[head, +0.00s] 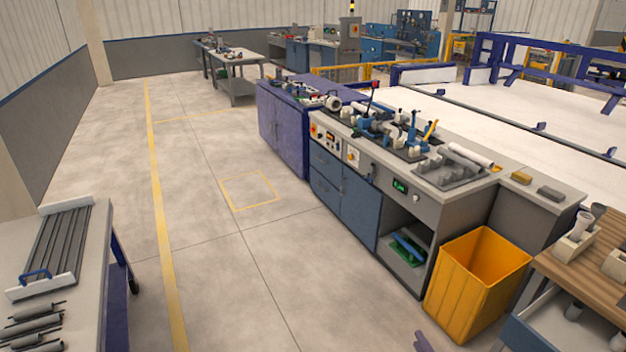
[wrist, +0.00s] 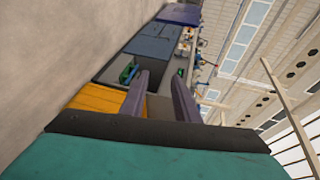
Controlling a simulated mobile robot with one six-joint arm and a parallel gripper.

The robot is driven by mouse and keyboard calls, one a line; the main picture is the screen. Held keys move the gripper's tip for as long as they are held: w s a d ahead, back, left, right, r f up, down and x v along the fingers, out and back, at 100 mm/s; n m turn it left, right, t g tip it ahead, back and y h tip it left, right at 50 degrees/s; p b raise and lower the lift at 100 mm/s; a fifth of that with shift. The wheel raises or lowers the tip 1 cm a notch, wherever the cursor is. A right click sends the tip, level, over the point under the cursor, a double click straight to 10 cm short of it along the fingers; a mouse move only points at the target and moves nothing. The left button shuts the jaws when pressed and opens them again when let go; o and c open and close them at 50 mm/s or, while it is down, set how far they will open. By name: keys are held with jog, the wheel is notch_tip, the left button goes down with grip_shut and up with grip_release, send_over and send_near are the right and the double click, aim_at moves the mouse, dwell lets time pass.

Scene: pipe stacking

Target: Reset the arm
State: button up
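My gripper (wrist: 161,82) shows in the wrist view with its two purple-grey fingers apart. Nothing is seen held between them. The wrist view is tilted; the workbench and the yellow bin (wrist: 97,98) lie beyond the fingers, apart from them. In the head view a small purple tip (head: 424,342) shows at the bottom edge, likely part of my gripper. The rest of my arm is out of the head view.
The workbench (head: 345,190) with pipe fittings and clamps stands at centre right, the yellow bin (head: 478,285) at its near end. A wooden-topped table (head: 590,270) is at right. A rack of grey pipes (head: 55,245) lies on the left table. The floor between is clear.

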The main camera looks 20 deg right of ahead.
jog(key=w+a+f+n+g+y+b, duration=0.15)
jog(key=w+a+n+y, duration=0.25)
jog(key=a, duration=0.6)
jog(key=w+a+f+n+g+y, duration=0.1)
jog(key=w+a+f+n+y, duration=0.2)
jog(key=a, duration=0.7)
jog(key=s+a+f+n+g+y, duration=0.1)
jog(key=a+f+n+g+y, duration=0.2)
jog(key=a, duration=0.7)
jog(key=s+a+f+n+g+y, duration=0.1)
jog(key=a+f+n+g+y, duration=0.2)
jog(key=a, duration=0.6)
jog(key=s+a+f+n+g+h+b, duration=0.1)
jog(key=s+a+f+n+g, duration=0.25)
jog(key=s, duration=0.35)
jog(key=s+a+f+n+g+h+b, duration=0.1)
jog(key=s+a+f+n+g+h, duration=0.1)
jog(key=s+a+n+g, duration=0.3)
jog(key=s+d+f+g+h, duration=0.1)
jog(key=s+d+g+h, duration=0.1)
jog(key=d, duration=0.4)
jog(key=s+d+m+g+h, duration=0.1)
jog(key=s+d+h, duration=0.4)
jog(key=d, duration=0.1)
jog(key=shift+s+d+f+g, duration=0.25)
jog(key=shift+s+f+g, duration=0.1)
jog(key=shift+g, duration=0.05)
